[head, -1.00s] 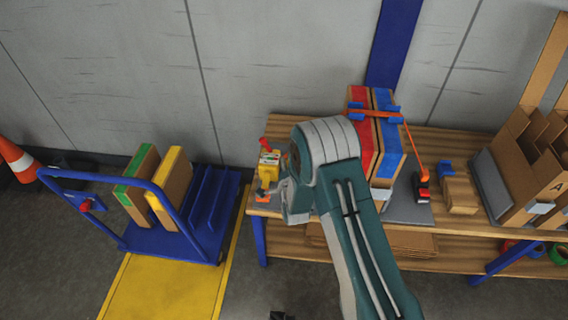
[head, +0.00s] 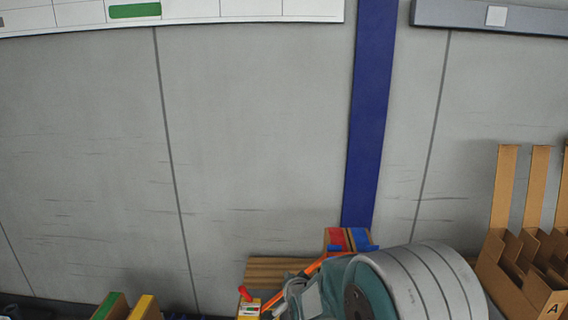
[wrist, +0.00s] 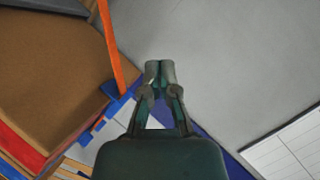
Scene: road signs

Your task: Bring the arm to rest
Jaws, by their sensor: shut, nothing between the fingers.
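My gripper (wrist: 160,70) shows in the wrist view with its two fingertips together and nothing between them. Behind it is mostly bare grey wall. In the head view my arm is folded low in the picture, its rounded grey and teal joint at the bottom right of centre. The fingers cannot be made out in the head view. The signs with red and blue edges (head: 350,239) stand behind my arm, mostly hidden by it.
In the wrist view, a brown board (wrist: 50,70), an orange strap (wrist: 110,45) and a blue clip (wrist: 118,98) lie close left of my gripper. The head view shows a wooden bench (head: 275,268), cardboard dividers (head: 520,265) at right, a blue post (head: 368,120) and clear wall.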

